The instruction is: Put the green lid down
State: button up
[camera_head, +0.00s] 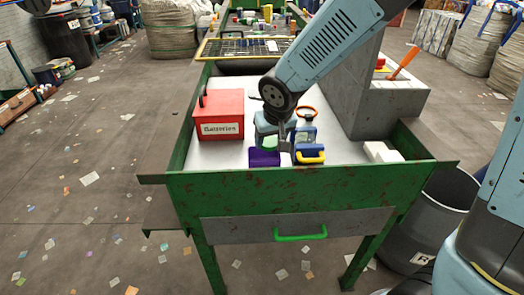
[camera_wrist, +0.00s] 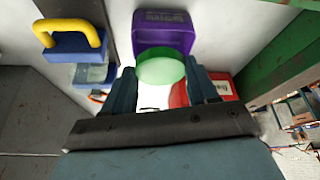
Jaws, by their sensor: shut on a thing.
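My gripper (camera_wrist: 160,78) is shut on the green lid (camera_wrist: 160,66), which sits between its two fingers in the wrist view. The round lid also shows as a small green patch in the head view (camera_head: 269,143). A purple box (camera_wrist: 163,20) lies just beyond the lid in the wrist view; it is in front of the gripper in the head view (camera_head: 264,158). I cannot tell whether the lid touches the box. The fingers are partly hidden by the arm in the head view.
A red box labelled Batteries (camera_head: 219,114) stands left of the gripper. A blue box with a yellow handle (camera_head: 309,155) is close on the right, with a blue-and-clear container (camera_head: 305,134) behind. A grey block (camera_head: 393,104) rises at right. The green bench edge (camera_head: 300,180) is in front.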

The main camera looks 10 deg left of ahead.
aim_at(267, 138)
jog(key=w+f, duration=0.1)
jog(key=w+a+f, duration=0.1)
jog(key=w+f, duration=0.1)
jog(key=f, duration=0.1)
jog(key=shift+a+f, duration=0.1)
jog(key=shift+a, duration=0.3)
jog(key=shift+f, duration=1.6)
jog(key=shift+a+f, duration=0.1)
jog(key=shift+f, duration=0.45)
jog(key=o, duration=0.7)
